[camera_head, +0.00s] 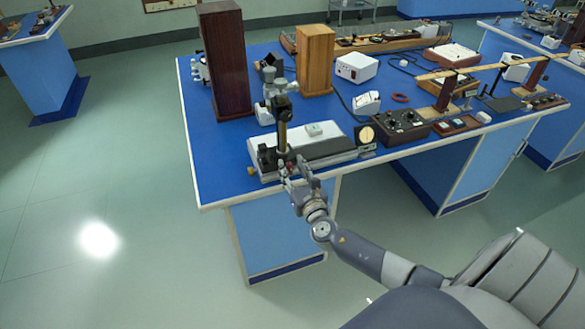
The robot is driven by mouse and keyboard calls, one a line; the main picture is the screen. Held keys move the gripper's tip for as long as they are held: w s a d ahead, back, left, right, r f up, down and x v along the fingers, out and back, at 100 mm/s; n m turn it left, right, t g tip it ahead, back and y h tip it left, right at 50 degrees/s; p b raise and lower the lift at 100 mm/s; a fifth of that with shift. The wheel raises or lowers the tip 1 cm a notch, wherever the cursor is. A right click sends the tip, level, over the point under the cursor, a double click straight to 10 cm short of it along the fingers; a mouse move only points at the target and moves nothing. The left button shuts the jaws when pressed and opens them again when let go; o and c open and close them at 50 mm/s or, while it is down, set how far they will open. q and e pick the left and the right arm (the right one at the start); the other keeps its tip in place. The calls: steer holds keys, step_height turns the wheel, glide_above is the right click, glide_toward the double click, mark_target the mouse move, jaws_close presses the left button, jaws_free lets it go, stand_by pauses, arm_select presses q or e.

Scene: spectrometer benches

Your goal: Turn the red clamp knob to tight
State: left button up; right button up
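The instrument (345,147) stands near the front left of the blue bench, with a pale base, a dark rail and an upright dark post (283,125). A small reddish spot, which looks like the red clamp knob (281,163), shows at the foot of the post. My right gripper (289,171) reaches up from the front edge, with its fingers at this spot. The fingers partly cover the knob, and I cannot tell whether they touch it or are closed on it. The knob's turn position is too small to read. My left gripper is out of view.
A tall dark wooden box (224,60) and a lighter wooden box (315,60) stand behind. A white power box (357,67) and a black control box (402,127) with dials are to the right. Free blue surface (212,165) lies left of the instrument.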

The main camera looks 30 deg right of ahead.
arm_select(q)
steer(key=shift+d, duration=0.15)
arm_select(e)
jaws_close()
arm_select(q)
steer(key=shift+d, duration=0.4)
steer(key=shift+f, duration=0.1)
